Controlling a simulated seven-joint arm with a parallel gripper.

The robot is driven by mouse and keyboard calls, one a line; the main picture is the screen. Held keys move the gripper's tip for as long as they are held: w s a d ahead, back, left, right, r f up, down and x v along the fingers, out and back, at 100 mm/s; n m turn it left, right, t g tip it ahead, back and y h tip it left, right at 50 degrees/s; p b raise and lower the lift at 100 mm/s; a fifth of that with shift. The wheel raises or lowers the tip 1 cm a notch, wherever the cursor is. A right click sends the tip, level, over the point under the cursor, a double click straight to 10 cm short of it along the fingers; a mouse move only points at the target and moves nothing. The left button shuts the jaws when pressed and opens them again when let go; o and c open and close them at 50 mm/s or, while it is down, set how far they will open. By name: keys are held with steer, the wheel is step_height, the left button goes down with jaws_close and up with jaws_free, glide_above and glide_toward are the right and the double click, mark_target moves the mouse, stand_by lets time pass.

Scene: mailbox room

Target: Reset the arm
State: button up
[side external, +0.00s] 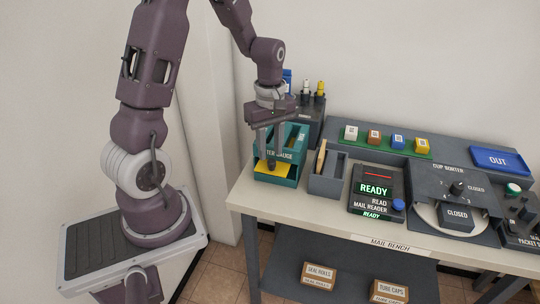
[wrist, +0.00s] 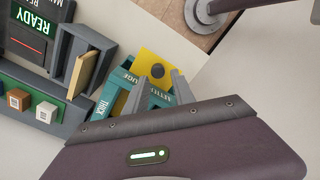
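My gripper (side external: 271,158) points down over the teal letter gauge box (side external: 297,155) at the left end of the bench. Its two grey fingers stand apart. A yellow plate (side external: 266,171) with a dark round knob lies at the front of the gauge. In the wrist view the yellow plate (wrist: 147,49) and its dark knob (wrist: 157,71) show just beyond the gap between the fingertips (wrist: 162,77). I see nothing held between them. Whether a fingertip touches the knob or plate, I cannot tell.
A grey holder (side external: 326,182) with a tan card stands right of the gauge. The mail reader (side external: 376,205) shows READY. Several coloured cubes sit on a green strip (side external: 420,153) behind. The cup sorter (side external: 440,185) and blue OUT tray (side external: 500,161) are at right. Bottles stand behind the gripper.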

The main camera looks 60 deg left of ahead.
step_height(320, 180, up, 4)
steer(key=s+d+r+m+t, duration=0.3)
steer(key=s+d+r+m, duration=0.3)
steer(key=d+r+m, duration=0.45)
steer(key=s+d+r+m+t, duration=0.2)
steer(key=s+d+r+m, duration=0.1)
steer(key=s+d+m, duration=0.2)
steer(key=s+m, duration=0.2)
steer(key=s, duration=0.1)
steer(key=shift+s+t, duration=0.3)
steer(key=shift+s, duration=0.1)
